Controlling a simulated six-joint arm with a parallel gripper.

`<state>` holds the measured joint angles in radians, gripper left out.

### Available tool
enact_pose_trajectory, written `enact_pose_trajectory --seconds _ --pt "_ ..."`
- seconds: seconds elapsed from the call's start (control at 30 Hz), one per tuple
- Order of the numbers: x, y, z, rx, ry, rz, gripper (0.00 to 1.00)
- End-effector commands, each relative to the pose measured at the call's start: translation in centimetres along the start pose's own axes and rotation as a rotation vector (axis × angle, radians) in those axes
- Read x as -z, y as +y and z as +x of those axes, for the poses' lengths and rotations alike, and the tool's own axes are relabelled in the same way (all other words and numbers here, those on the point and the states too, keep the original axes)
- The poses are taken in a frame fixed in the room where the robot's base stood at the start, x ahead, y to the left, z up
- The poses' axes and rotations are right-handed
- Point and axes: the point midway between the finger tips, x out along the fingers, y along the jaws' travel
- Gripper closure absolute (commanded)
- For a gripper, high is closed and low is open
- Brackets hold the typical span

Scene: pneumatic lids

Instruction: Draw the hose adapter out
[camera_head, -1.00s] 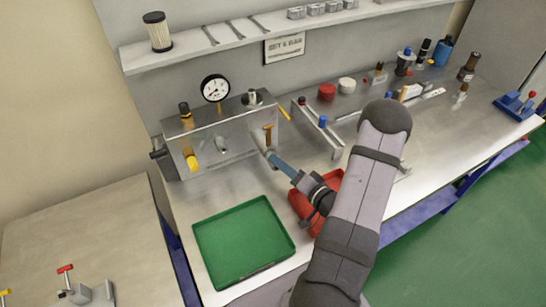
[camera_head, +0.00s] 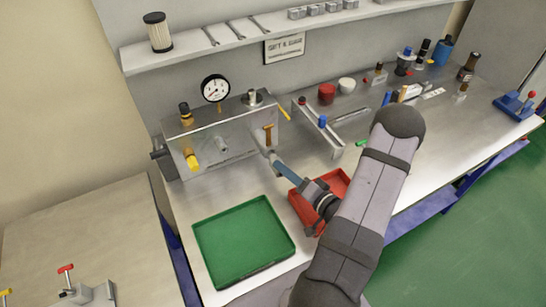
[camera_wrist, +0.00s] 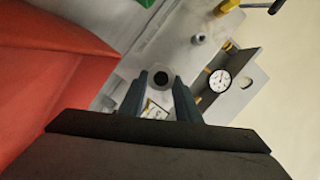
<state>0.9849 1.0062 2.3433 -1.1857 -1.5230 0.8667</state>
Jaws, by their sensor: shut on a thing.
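My gripper (camera_head: 277,163) is shut on the hose adapter (camera_head: 265,150), a small pale metal piece at the right end of the clear-fronted metal box (camera_head: 215,160). In the wrist view the adapter (camera_wrist: 160,76) shows as a grey round end with a dark hole, between the two fingers of my gripper (camera_wrist: 161,90). I cannot tell whether the adapter's far end is clear of the box. A pressure gauge (camera_head: 215,88) stands on the box, and a yellow knob (camera_head: 192,161) is on its front.
A green tray (camera_head: 243,283) lies in front of the box, left of my gripper. A red tray (camera_head: 302,208) is under my wrist, partly hidden. A metal rail (camera_head: 318,127) with coloured knobs stands right of the box. The bench between box and green tray is bare.

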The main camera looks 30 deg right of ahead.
Motion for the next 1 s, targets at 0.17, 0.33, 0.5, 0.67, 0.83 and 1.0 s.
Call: enact_pose_trajectory --seconds 0.17,0.33,0.5,0.67,0.83,1.0 --pt "-0.1 0.0 -0.2 0.001 0.0 0.0 1.0" --pt "-0.1 0.0 -0.2 0.001 0.0 0.0 1.0" --pt "0.0 -0.1 -0.2 0.001 0.0 0.0 1.0" --pt "0.3 -0.7 -0.7 0.0 0.002 0.001 1.0" --pt "0.6 -1.5 -1.3 0.0 0.001 0.0 1.0" --pt "0.9 -2.2 -2.0 0.0 0.002 0.0 1.0"
